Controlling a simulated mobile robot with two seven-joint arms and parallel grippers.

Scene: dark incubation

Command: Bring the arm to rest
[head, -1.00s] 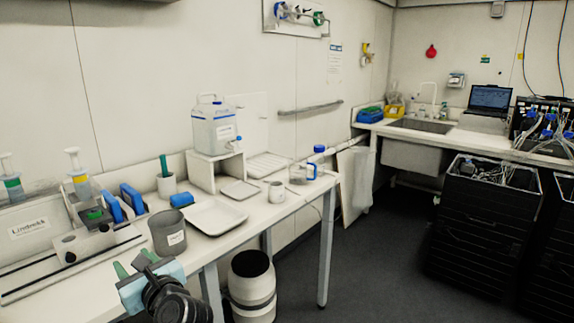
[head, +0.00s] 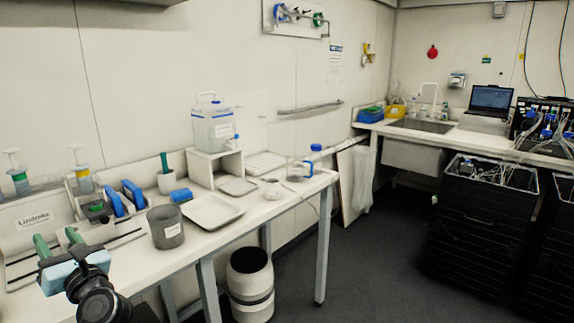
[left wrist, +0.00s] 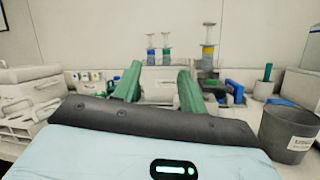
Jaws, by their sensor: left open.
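My left gripper (head: 57,241) is at the lower left of the head view, over the front edge of the white bench (head: 150,273). Its two green fingers stand apart with nothing between them. In the left wrist view the fingers of my left gripper (left wrist: 158,85) point toward the back of the bench, and the gap between them is empty. A grey beaker (head: 166,228) with a label stands to the right of the gripper, apart from it; it also shows at the right of the left wrist view (left wrist: 290,130). My right gripper is not in view.
A syringe rack (head: 45,222) stands behind the gripper. A white tray (head: 212,212), a blue-tapped jug (head: 213,128), a mug (head: 272,188) and a blue-capped bottle (head: 315,158) stand along the bench. Open floor (head: 375,265) lies to the right.

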